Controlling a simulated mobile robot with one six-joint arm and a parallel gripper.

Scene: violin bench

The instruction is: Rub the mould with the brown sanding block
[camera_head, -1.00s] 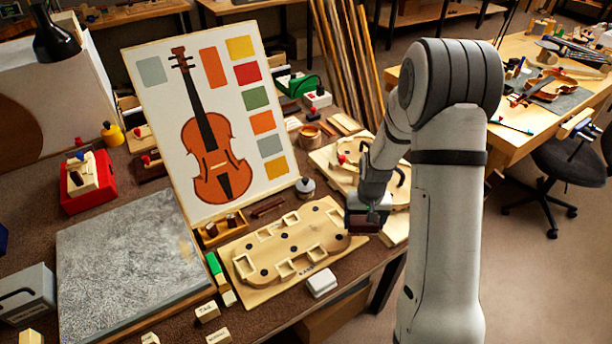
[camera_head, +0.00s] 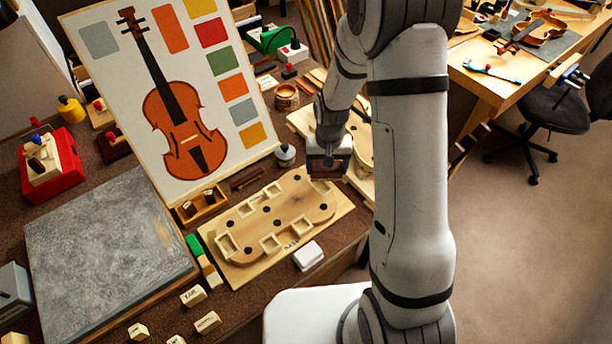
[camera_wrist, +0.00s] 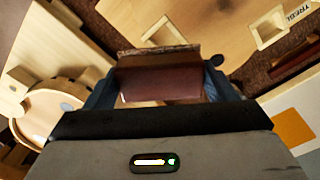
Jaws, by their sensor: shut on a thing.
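The wooden mould (camera_head: 291,208) is a pale violin-shaped plate with several square cut-outs and black dots, lying flat on a board on the bench. Part of it with a square cut-out shows at the top of the wrist view (camera_wrist: 215,18). My gripper (camera_head: 328,168) is above the mould's far right end. It is shut on the brown sanding block (camera_wrist: 160,84), a reddish-brown block with a rough tan strip along its far edge. The block's underside is hidden, and I cannot tell whether it touches the mould.
A grey slab (camera_head: 105,240) lies left of the mould. A violin picture board (camera_head: 225,125) stands behind it. A small tray (camera_head: 203,208), a grey-topped pot (camera_head: 285,155) and a white box (camera_head: 308,256) are close by. Another wooden form (camera_head: 362,135) lies beyond my gripper.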

